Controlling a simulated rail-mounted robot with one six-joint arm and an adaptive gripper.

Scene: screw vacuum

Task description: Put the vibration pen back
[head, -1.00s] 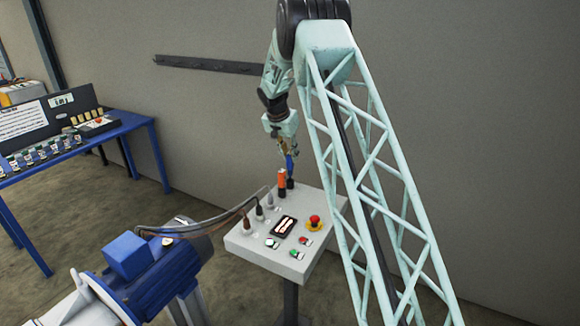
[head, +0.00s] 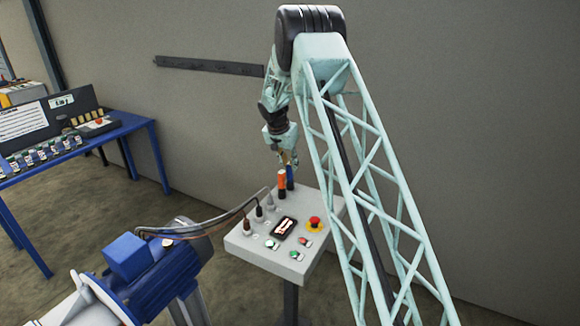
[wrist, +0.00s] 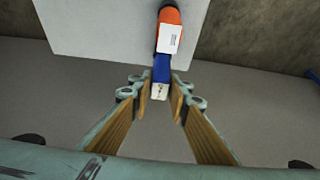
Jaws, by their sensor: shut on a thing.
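My gripper (head: 286,160) points down over the back of the light grey control box. I take this as the vibration pen, though no readable label shows. Whether the blue pen's lower end is seated in a holder is hidden.
A blue motor (head: 160,268) stands front left, cabled to the box. A blue table (head: 140,120) is at left. The wall is behind.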

